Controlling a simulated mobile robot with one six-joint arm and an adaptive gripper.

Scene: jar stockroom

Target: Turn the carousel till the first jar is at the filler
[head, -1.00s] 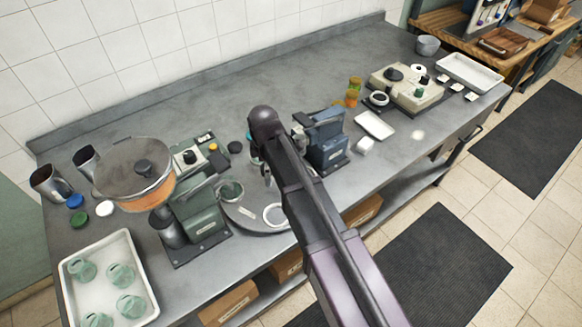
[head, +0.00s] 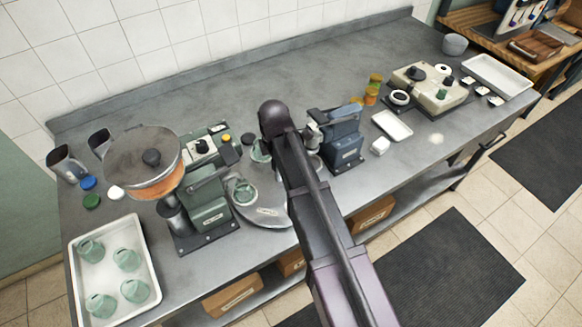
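The carousel (head: 268,213) is a grey round plate on the bench, partly hidden behind my arm. A pale green glass jar (head: 243,192) sits on its left side, close to the filler. Another pale green jar (head: 260,152) shows in part at the back, beside my arm. The filler (head: 207,200) is a green machine with a lidded, orange-filled hopper (head: 150,165), left of the carousel. I cannot tell whether the near jar is exactly under its outlet. My arm crosses over the carousel, and my gripper is hidden behind it.
A white tray (head: 75,262) with several green jars stands at the front left. A blue machine (head: 343,138) stands right of the carousel. A control box (head: 202,146) sits behind the filler. The back middle of the bench is clear.

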